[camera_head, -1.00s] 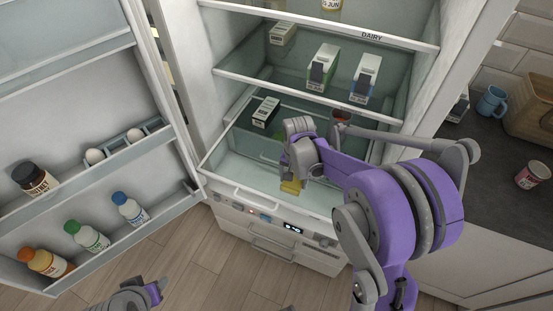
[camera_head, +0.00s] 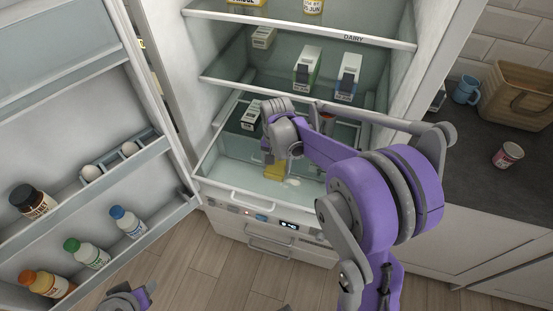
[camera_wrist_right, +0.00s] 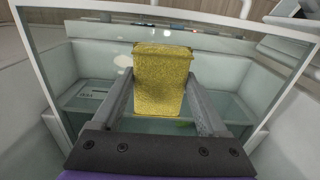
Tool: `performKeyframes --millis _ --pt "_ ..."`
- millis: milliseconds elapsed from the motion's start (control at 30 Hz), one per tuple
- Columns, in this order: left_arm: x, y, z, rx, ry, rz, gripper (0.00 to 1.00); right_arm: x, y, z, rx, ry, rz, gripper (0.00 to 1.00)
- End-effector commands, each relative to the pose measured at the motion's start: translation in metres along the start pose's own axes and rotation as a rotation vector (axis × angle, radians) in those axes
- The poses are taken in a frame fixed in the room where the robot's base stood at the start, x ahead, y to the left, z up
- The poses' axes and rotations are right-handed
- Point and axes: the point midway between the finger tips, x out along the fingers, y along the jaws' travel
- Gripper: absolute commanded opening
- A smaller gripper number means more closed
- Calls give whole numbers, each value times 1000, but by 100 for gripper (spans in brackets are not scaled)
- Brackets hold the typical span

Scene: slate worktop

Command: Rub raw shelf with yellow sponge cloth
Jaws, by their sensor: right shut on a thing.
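The yellow sponge cloth (camera_head: 275,171) is held in my right gripper (camera_head: 277,158), and it also shows between the two fingers in the right wrist view (camera_wrist_right: 162,82). The gripper is shut on it, inside the open fridge over the low glass shelf (camera_head: 235,170). I cannot read a label naming this shelf as raw. A white patch (camera_head: 292,182) lies on the shelf just right of the cloth; it also shows in the wrist view (camera_wrist_right: 123,61). Whether the cloth touches the shelf is unclear. My left gripper (camera_head: 133,297) is at the bottom left, its jaws unclear.
A dark carton (camera_head: 251,116) stands at the back left of the low shelf. Cartons (camera_head: 308,68) stand on the shelf above. The open fridge door (camera_head: 90,195) with bottles and eggs is at left. A counter (camera_head: 470,135) holds a mug, basket and can.

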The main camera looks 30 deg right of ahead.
Motion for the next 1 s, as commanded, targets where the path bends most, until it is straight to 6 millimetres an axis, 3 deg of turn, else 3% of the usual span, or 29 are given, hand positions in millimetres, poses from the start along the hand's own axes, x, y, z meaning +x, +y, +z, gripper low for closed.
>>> performKeyframes --millis 233,800,1000 --pt "-10 0 -12 0 11 0 50 -22 -2 -5 -2 1 -1 24" --pt "-10 0 -12 0 10 0 50 -22 -2 -5 -3 0 0 24" --pt "11 0 12 0 -10 0 50 -13 2 -3 -4 -5 5 24"
